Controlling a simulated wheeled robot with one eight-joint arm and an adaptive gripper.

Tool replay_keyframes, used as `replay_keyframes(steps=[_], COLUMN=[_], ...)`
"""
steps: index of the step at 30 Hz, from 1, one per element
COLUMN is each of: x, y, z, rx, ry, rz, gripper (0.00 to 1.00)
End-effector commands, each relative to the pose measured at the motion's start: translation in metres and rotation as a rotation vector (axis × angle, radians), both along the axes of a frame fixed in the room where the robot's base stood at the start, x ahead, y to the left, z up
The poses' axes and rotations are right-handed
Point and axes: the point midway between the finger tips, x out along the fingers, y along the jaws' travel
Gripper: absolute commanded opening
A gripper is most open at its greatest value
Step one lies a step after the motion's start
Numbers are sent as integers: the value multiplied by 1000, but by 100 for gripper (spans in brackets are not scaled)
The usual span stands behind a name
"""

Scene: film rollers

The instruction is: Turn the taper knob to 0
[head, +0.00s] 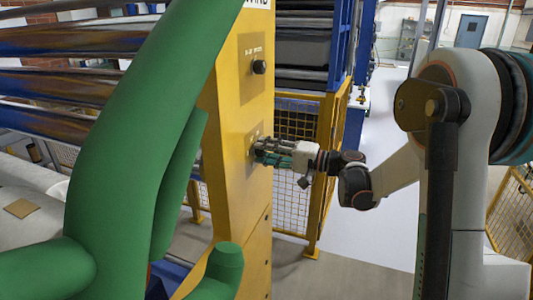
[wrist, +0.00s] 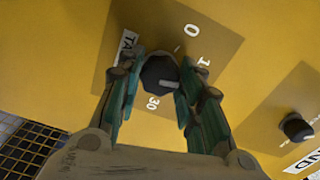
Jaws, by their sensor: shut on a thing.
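The taper knob (wrist: 158,72) is a dark faceted knob on a brownish dial plate (wrist: 118,75) in the wrist view. The plate shows "0" at its upper right, "1" below that and "30" under the knob. A label beginning "TA" is partly hidden by a finger. A pale mark on the knob lies on its lower right, away from the 0. My gripper (wrist: 158,85) has its green fingers on either side of the knob and is shut on it. In the head view my gripper (head: 262,153) reaches the yellow panel (head: 235,190), and its fingers hide the knob.
A second black knob (wrist: 296,127) sits on another plate at the right of the wrist view. In the head view a black knob (head: 259,67) is higher on the panel. Large green tubes (head: 130,130) fill the left foreground. Yellow mesh fencing (head: 300,190) stands behind my gripper.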

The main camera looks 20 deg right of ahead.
Motion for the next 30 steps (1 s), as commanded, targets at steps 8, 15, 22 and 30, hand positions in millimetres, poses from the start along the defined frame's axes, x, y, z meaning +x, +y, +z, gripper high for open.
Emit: replay_keyframes(steps=[8, 15, 22, 30], x=[0, 0, 0, 0], y=[0, 0, 0, 0], z=[-2, -2, -2, -3], rx=[-155, -289, -417, -548], ry=[-210, -393, -569, -749], rz=[0, 1, 2, 2], gripper=[10, 10, 10, 10])
